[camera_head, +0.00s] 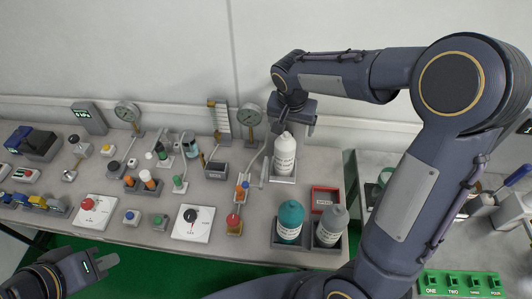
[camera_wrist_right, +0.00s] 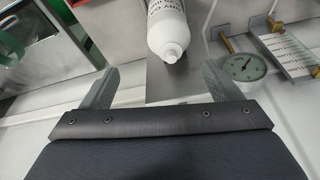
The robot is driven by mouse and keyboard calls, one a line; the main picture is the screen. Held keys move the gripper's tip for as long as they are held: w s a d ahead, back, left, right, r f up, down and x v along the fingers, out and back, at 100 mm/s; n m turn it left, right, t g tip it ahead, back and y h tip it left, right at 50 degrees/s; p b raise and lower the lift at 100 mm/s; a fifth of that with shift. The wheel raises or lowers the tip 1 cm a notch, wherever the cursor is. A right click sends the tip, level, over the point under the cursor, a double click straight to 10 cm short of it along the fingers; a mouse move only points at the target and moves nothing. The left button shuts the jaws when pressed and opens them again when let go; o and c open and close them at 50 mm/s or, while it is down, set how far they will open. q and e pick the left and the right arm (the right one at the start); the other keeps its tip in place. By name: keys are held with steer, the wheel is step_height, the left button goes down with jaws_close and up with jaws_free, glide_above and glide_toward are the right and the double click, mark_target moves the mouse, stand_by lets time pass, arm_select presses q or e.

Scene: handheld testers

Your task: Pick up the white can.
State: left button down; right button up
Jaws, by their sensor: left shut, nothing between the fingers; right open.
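The white can (camera_head: 285,158), a bottle-like container with a narrow top and printed text, stands upright in a grey holder (camera_head: 283,179) on the bench. In the right wrist view the white can (camera_wrist_right: 167,30) lies beyond the fingertips, its nozzle pointing toward the gripper. My right gripper (camera_head: 296,118) is open just above and behind the can's top; its two fingers (camera_wrist_right: 158,78) are spread with nothing between them. My left gripper (camera_head: 112,260) is shut and empty at the lower left, away from the can.
A teal bottle (camera_head: 290,220) and a grey bottle (camera_head: 331,226) stand in holders in front of the can. A round gauge (camera_head: 250,114) stands close to the left of my right gripper. Several switches and testers fill the bench's left.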

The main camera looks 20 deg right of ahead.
mark_target(286, 133)
steer(key=shift+w+a+f, duration=0.25)
steer(key=shift+w+f, duration=0.05)
steer(key=shift+w, duration=0.2)
steer(key=shift+w+f, duration=0.15)
steer(key=shift+f, duration=0.1)
steer(key=p+x, duration=0.1)
steer(key=x, duration=0.6)
steer(key=shift+a+f+p, duration=0.1)
steer(key=shift+a+p, duration=0.1)
steer(key=shift+p, duration=0.1)
jaws_close()
